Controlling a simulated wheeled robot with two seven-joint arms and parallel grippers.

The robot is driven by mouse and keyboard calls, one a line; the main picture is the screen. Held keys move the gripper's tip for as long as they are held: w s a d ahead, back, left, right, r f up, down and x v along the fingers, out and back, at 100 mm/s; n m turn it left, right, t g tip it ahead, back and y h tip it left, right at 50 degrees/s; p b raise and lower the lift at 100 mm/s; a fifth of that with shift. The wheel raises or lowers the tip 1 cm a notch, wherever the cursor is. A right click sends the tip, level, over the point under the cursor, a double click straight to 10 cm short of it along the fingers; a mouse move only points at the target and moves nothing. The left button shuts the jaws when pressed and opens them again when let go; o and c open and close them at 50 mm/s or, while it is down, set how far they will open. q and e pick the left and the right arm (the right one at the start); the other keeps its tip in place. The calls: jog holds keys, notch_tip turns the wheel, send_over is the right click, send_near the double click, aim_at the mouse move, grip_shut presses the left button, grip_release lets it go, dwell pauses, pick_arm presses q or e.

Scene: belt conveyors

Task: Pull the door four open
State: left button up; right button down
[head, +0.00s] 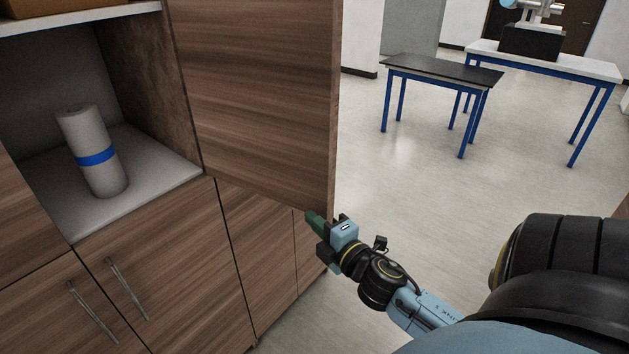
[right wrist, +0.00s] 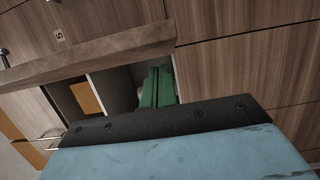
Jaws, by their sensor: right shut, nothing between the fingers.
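A brown wood-grain cabinet door (head: 265,95) stands swung open, with its free edge toward the middle of the head view. No number shows on it there, so I cannot confirm that it is door four. My right gripper (head: 314,218) is at the door's lower free corner, its green fingers partly hidden by that corner. The fingers are shut and empty. In the right wrist view the green fingers (right wrist: 158,88) are together beside the door's edge (right wrist: 90,55); contact is unclear. My left gripper is not in view.
The open compartment holds an upright, slightly tilted white roll (head: 92,150) with a blue band. Closed lower doors with metal handles (head: 125,288) are below. A black-topped table (head: 440,69) and a white-topped table (head: 545,60) stand behind. Floor right of the door is clear.

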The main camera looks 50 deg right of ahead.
jog(key=s+a+b, duration=0.2)
jog(key=s+a, duration=0.1)
jog(key=s, duration=0.8)
jog(key=shift+a+b, duration=0.25)
jog(key=shift+b, duration=0.05)
jog(key=s+a+f+m+g+b, duration=0.1)
jog(key=s+f+m+g+b, duration=0.15)
jog(key=f, duration=1.05)
jog(key=s+a+f+m+g+y+b, duration=0.1)
jog(key=a+f+m+g, duration=0.15)
jog(key=f, duration=1.05)
jog(key=s+a+f+m+g+b, duration=0.1)
jog(key=f+m+g+b, duration=0.15)
jog(key=f, duration=1.15)
jog(key=s+a+f+m+g+y+b, duration=0.1)
jog(key=s+a+f+m+g+b, duration=0.1)
jog(key=s+f, duration=0.8)
jog(key=s+a+f+m+g+b, duration=0.3)
jog(key=s+f+g, duration=0.4)
jog(key=s+f, duration=0.4)
notch_tip(320, 180, down, 3)
jog(key=shift+s+a+f+m+y, duration=0.1)
jog(key=shift+s+a+m+y, duration=0.25)
jog(key=shift+a+m, duration=0.3)
